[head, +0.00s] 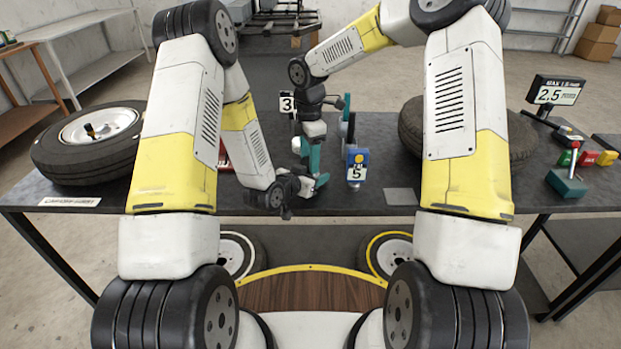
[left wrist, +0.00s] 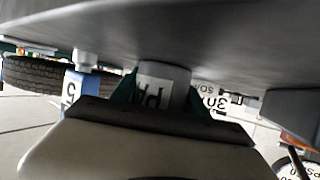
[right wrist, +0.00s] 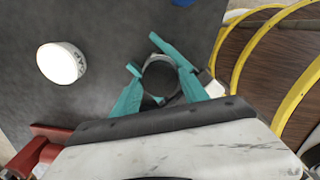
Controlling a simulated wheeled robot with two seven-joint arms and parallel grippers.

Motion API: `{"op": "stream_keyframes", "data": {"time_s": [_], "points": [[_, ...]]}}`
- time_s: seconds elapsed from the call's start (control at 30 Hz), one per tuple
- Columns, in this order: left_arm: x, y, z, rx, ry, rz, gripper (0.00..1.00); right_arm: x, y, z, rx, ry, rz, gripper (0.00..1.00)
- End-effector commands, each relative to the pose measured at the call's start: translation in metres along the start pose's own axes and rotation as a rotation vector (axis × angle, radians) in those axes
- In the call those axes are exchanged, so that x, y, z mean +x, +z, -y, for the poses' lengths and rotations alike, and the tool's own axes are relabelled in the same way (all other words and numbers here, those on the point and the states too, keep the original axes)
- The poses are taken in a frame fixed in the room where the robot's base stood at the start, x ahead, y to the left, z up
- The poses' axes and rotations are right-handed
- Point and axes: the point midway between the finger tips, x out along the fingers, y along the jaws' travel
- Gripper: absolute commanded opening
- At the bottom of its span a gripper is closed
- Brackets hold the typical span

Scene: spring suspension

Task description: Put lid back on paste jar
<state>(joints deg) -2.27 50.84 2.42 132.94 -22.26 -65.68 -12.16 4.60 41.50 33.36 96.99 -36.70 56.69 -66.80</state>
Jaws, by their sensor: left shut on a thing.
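The paste jar (left wrist: 165,82) is a grey cylinder with a white label reading "PA", standing on the dark table. My left gripper (head: 303,186) is shut on its side; the left wrist view shows teal fingers on either side. My right gripper (head: 316,165) points down over the same spot in the head view. In the right wrist view, a dark round top (right wrist: 160,76) sits between teal fingers. I cannot tell whether it is the lid or the jar's mouth, nor which arm each fingertip belongs to. No separate lid is clearly visible.
A white round container (right wrist: 61,63) stands farther back. A blue device marked 5 (head: 357,165) stands just right of my grippers. A wheel (head: 90,140) lies on the left. A display reading 2.5 (head: 552,95) and coloured items are on the right.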

Motion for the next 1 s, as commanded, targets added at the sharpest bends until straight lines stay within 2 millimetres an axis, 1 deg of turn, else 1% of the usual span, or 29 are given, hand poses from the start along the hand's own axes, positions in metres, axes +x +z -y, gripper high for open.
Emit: {"op": "stream_keyframes", "data": {"time_s": [0.03, 0.23, 0.27, 0.3, 0.37, 0.73, 0.87, 1.0], "points": [[0.000, 0.000, 0.000, 0.000, 0.000, -0.001, 0.00, 0.000, 0.000, 0.000, 0.000, 0.000, 0.000, 0.40], [0.000, 0.000, 0.000, 0.000, 0.000, -0.001, 0.00, 0.000, 0.000, 0.000, 0.000, 0.000, 0.000, 0.01], [0.000, 0.000, 0.000, 0.000, 0.000, -0.001, 0.00, 0.000, 0.000, 0.000, 0.000, 0.000, 0.000, 0.49], [0.000, 0.000, 0.000, 0.000, 0.000, -0.001, 0.00, 0.000, 0.000, 0.000, 0.000, 0.001, 0.000, 0.57], [0.000, 0.000, 0.000, 0.000, 0.000, -0.001, 0.00, 0.000, 0.000, 0.000, 0.000, 0.001, 0.000, 0.69], [0.000, 0.000, 0.000, 0.000, 0.000, -0.001, 0.00, -0.003, 0.000, 0.000, 0.000, 0.001, 0.000, 0.69], [0.000, 0.000, 0.000, 0.000, 0.000, -0.001, 0.00, -0.016, 0.000, -0.001, 0.000, 0.004, 0.002, 0.69], [0.000, 0.000, 0.000, 0.000, 0.000, -0.001, 0.00, -0.035, 0.000, -0.001, 0.000, 0.004, 0.002, 0.69]]}}
